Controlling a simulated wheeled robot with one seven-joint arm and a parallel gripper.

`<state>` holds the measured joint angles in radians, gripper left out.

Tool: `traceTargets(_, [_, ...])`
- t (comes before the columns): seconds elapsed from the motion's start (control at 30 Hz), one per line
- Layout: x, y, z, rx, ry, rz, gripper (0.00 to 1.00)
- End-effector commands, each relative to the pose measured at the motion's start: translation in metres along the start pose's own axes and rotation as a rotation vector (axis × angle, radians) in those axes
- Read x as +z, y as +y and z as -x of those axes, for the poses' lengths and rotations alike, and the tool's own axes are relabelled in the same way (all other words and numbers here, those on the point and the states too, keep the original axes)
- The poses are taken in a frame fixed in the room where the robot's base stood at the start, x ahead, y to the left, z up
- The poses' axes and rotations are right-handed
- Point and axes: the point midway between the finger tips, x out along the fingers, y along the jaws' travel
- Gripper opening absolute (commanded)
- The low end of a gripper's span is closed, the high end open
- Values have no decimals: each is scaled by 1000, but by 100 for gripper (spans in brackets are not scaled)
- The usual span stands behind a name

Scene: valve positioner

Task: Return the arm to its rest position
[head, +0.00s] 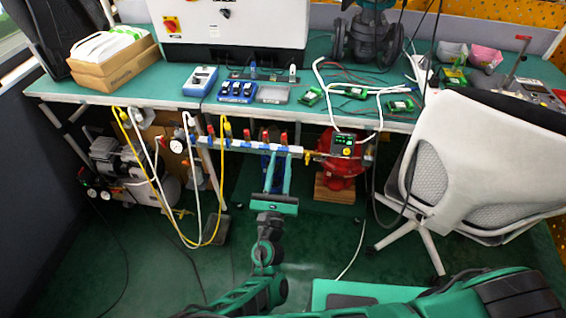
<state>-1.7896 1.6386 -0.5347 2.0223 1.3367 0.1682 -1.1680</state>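My green arm (268,245) reaches forward from the bottom of the head view, under the front of the bench. My gripper (279,160) is at its end, with two long green fingers spread apart and pointing away from me. I see nothing held between them. The fingertips overlap the blue and white valve manifold (237,146) with red handles in the picture; I cannot tell whether they touch it. A red valve body (341,178) with a small dark positioner box (347,145) stands to the right of the gripper, apart from it.
The green bench (150,85) edge lies above the gripper, with boxes, tools and circuit boards on top. A white chair (455,165) stands close on the right. An air compressor (125,165) and hanging yellow and white hoses are on the left. The floor (150,270) at lower left is mostly open.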

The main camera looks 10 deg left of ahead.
Motion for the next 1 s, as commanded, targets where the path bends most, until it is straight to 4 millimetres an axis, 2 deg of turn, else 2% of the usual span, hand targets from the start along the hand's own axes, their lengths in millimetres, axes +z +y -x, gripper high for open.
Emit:
traceTargets(0.27, [0,-1,-1,-6,2,-2,27])
traceTargets(0.37, [0,-13,-10,-52,18,-21,27])
traceTargets(0.43, [0,-30,-23,-120,39,-47,27])
traceTargets(0.57, [0,-81,-50,-316,92,-124,27])
traceTargets(0.7, [1,-143,-72,-547,138,-221,27])
traceTargets(0.87, [4,-210,-82,-807,168,-335,27])
traceTargets(1.0, [10,-264,-82,-1031,176,-435,27])
